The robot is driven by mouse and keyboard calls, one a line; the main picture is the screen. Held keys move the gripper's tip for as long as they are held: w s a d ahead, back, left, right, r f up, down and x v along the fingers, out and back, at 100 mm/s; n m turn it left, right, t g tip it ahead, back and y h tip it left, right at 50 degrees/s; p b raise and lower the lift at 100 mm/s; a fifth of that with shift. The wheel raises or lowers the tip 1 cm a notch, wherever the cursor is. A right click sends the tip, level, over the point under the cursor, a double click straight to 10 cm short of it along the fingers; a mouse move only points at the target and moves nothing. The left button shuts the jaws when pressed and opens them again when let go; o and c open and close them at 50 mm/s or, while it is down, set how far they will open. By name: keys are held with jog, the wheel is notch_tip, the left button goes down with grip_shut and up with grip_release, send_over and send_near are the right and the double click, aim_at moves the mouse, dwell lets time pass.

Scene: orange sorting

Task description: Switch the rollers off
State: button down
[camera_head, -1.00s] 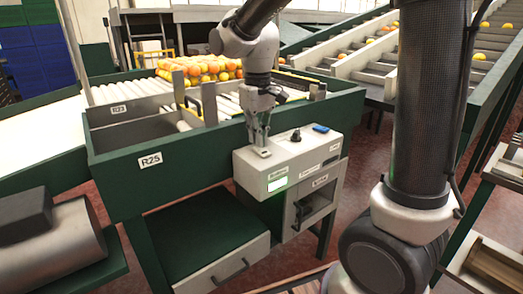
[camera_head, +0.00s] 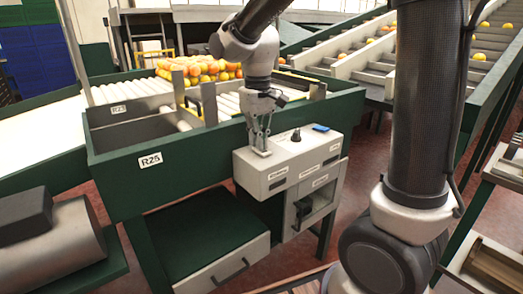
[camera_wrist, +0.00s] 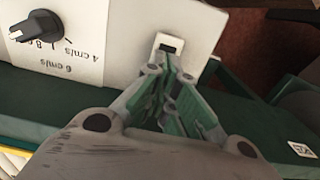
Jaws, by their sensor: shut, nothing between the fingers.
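The pale control box (camera_head: 290,160) stands at the front edge of the green roller frame. Its front left panel, below a small label, shows no green light. On its top, a small black switch (camera_wrist: 171,45) in a pale plate shows in the wrist view, just beyond my fingertips. My gripper (camera_head: 262,150) is shut and empty, pointing down at the top left of the box. It also shows in the wrist view (camera_wrist: 163,68). I cannot tell whether the fingertips touch the switch. The rollers (camera_head: 228,104) lie behind the box.
A black speed dial (camera_wrist: 42,35) with cm/s marks is beside the switch; it also shows in the head view (camera_head: 296,135). A blue item (camera_head: 321,128) is on the box's far right. Several oranges (camera_head: 200,68) sit on the rollers behind my arm.

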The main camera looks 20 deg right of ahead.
aim_at(264, 151)
jog(key=shift+r, duration=3.35)
jog(key=shift+w, duration=0.1)
jog(key=shift+s+d+f, duration=0.25)
jog(key=shift+s+f, duration=0.3)
jog(key=shift+f, duration=0.05)
jog(key=shift+s+d+f, duration=0.25)
jog(key=shift+s+f, duration=0.3)
jog(key=shift+f, duration=0.05)
jog(key=s+d+r+m+t, duration=0.1)
jog(key=s+d+m+t, duration=0.2)
jog(key=s+d, duration=1.1)
jog(key=s+t, duration=0.1)
jog(key=s, duration=0.2)
jog(key=shift+r+m, duration=0.3)
jog(key=shift+r, duration=0.1)
jog(key=shift+a, duration=0.1)
